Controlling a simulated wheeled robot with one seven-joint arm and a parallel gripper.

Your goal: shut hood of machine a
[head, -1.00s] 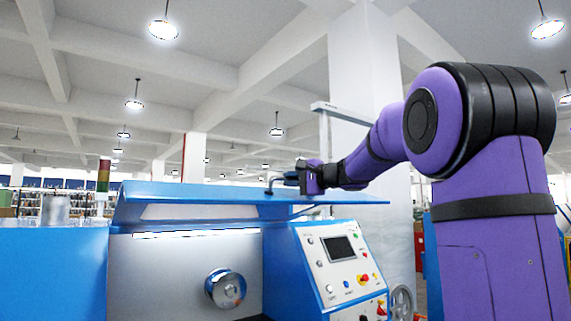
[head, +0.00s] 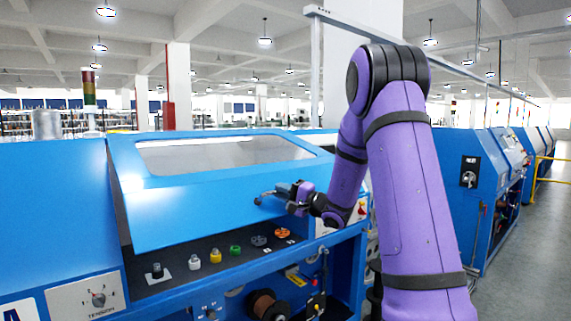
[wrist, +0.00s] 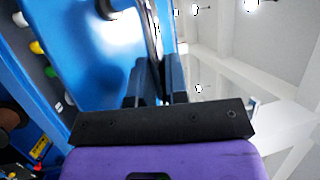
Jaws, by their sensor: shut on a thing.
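The blue hood (head: 195,215) of the machine has a long window and hangs tilted in the head view, its lower edge lifted off the front panel. A gap shows below it. My gripper (head: 276,194) is at the hood's right part, shut on the hood's handle (head: 259,199). In the wrist view, the handle (wrist: 152,32) is a metal bar running between the fingers of my gripper (wrist: 154,85). The blue hood surface (wrist: 85,45) fills the left of that view. A letter A (head: 12,314) shows on the front at the lower left.
Below the hood, a dark strip holds several knobs, among them a yellow one (head: 215,256) and a green one (head: 235,250). A tension dial panel (head: 95,298) is at lower left. Other blue machines (head: 490,175) stand right, beside open floor (head: 535,250).

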